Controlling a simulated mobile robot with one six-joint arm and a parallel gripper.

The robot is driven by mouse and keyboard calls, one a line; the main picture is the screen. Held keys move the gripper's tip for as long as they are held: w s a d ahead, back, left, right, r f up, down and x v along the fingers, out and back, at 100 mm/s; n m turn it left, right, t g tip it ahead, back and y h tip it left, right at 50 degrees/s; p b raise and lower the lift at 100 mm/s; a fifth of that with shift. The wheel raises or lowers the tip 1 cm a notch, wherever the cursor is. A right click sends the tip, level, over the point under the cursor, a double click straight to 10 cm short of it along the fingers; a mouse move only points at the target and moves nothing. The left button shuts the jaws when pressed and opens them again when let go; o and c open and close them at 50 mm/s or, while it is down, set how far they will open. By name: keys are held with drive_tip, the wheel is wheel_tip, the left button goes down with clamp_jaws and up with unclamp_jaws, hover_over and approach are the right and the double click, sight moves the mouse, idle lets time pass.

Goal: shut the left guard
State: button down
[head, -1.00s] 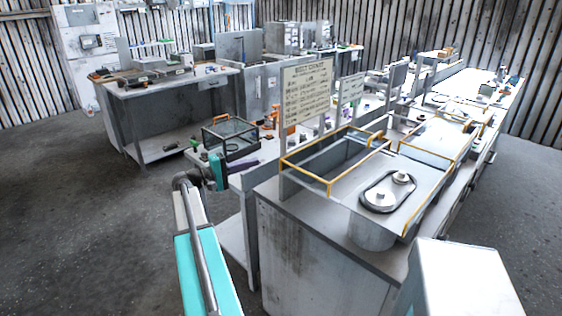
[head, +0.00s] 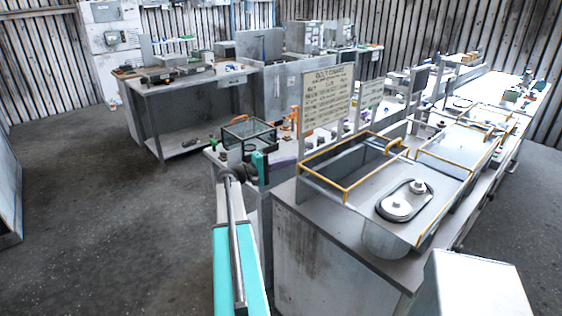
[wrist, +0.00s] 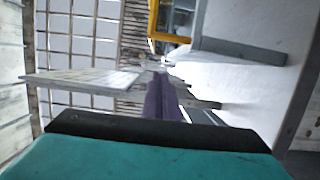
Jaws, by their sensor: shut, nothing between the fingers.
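A yellow-edged guard frame (head: 347,188) stands at the left end of the near bench's housing in the head view, raised beside an uncovered belt with two pulleys (head: 405,202). I take it for the left guard; it looks open. A yellow bar also shows at the top of the wrist view (wrist: 153,22); I cannot tell which guard it belongs to. My gripper (head: 292,160), with purple fingers, is just left of the guard frame, apparently apart from it. In the wrist view its fingers (wrist: 160,95) are shut and empty.
A sign board (head: 327,97) stands behind the guard and also shows at left in the wrist view (wrist: 80,82). A second yellow-edged guard (head: 445,165) lies further right. A glass-sided box (head: 247,138) sits behind my gripper. Open floor (head: 90,210) lies to the left.

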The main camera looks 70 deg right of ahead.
drive_tip(key=shift+s+a+p, duration=0.2)
drive_tip(key=shift+s+p, duration=0.15)
drive_tip(key=shift+s, duration=0.35)
drive_tip(key=shift+s+a+p, duration=0.2)
drive_tip(key=shift+s+p, duration=0.15)
drive_tip(key=shift+s, duration=0.35)
drive_tip(key=shift+s+a+p, duration=0.2)
drive_tip(key=shift+s+p, duration=0.15)
drive_tip(key=shift+s, duration=0.35)
drive_tip(key=shift+a, duration=0.15)
